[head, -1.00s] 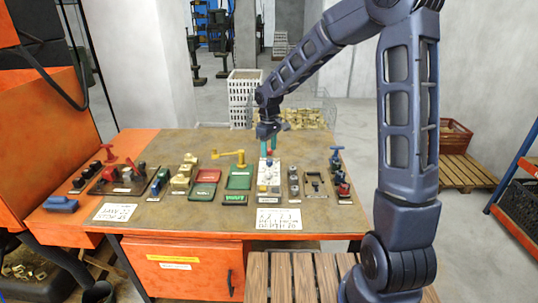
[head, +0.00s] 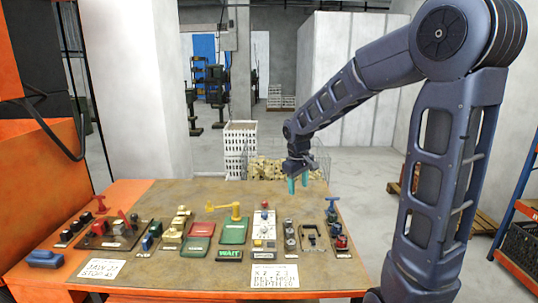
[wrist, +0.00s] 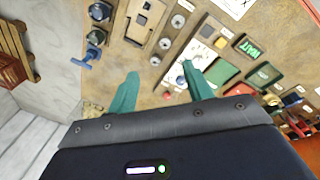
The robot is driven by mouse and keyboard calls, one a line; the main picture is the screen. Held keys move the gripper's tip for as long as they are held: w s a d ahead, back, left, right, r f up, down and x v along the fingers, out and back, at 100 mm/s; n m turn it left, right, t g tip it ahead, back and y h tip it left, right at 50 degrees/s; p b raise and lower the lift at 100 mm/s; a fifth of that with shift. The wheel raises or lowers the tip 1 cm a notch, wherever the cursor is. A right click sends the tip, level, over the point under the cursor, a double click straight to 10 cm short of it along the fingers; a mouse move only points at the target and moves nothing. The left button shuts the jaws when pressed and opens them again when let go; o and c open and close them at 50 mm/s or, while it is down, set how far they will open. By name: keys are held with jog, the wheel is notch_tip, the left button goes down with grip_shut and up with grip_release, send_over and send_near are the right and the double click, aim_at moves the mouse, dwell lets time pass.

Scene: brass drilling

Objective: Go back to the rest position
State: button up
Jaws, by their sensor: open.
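My gripper (head: 298,184) is open and empty, with teal fingers, held above the back right part of the brown work table (head: 150,196). In the wrist view my gripper (wrist: 158,82) shows two spread fingers with nothing between them. Below and left of it in the head view stands a white panel (head: 264,225) with a red knob (head: 265,204) on top. The gripper is apart from the panel and the other controls.
A yellow lever (head: 224,208), green tray (head: 233,231), red tray (head: 201,229) and several control blocks cover the table. A blue-handled valve (head: 332,203) stands at the right. White crates (head: 240,140) and a wire basket (head: 286,165) stand behind. An orange shelf (head: 517,220) is far right.

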jog(key=s+d+r+m+t, duration=0.1)
jog(key=s+d+r+m, duration=0.3)
jog(key=s+d, duration=0.5)
jog(key=s+d+r+m+t, duration=0.2)
jog(key=s+d+r+m, duration=0.1)
jog(key=s+d, duration=0.5)
jog(key=shift+s+d+r+m+y, duration=0.35)
jog(key=shift+s+m, duration=0.25)
jog(key=shift+s, duration=0.95)
